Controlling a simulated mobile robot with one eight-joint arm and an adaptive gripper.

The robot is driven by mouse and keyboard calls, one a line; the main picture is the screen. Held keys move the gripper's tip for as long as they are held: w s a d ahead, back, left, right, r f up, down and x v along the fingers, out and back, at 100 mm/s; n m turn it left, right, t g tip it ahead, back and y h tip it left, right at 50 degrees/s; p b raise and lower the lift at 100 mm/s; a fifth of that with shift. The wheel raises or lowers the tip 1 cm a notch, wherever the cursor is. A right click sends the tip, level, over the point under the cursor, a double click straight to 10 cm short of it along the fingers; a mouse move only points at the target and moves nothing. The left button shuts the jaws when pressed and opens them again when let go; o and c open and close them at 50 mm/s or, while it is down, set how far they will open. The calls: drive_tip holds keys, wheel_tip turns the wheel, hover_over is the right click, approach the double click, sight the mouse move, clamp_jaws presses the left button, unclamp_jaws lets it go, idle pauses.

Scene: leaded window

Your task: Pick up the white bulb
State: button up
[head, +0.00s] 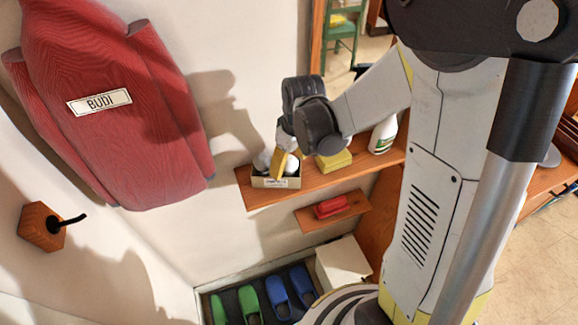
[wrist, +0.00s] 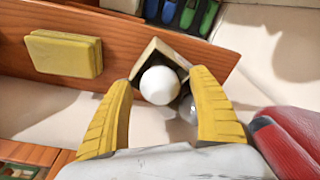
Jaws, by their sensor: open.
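The white bulb (wrist: 160,85) sits in a small open box (wrist: 146,59) on the wooden shelf. In the head view, the white bulb (head: 293,164) shows at the right of the box (head: 275,182), partly behind my gripper. My gripper (wrist: 160,80) is open, with one yellow finger on each side of the white bulb in the wrist view. In the head view, my gripper (head: 282,163) points down over the box. I cannot tell whether the fingers touch the bulb. A greyish, clear-looking bulb (wrist: 187,108) is beside the white one, close to the right finger.
A yellow sponge-like block (head: 333,160) and a white bottle (head: 383,134) stand on the shelf (head: 226,190) to the right. A red jacket (head: 110,90) hangs at the left, close to my gripper in the wrist view. A red brush (head: 331,206) lies on a lower ledge.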

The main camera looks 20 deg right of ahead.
drive_tip(key=shift+c, duration=0.6)
drive_tip(key=c, duration=0.8)
drive_tip(key=shift+r, duration=0.1)
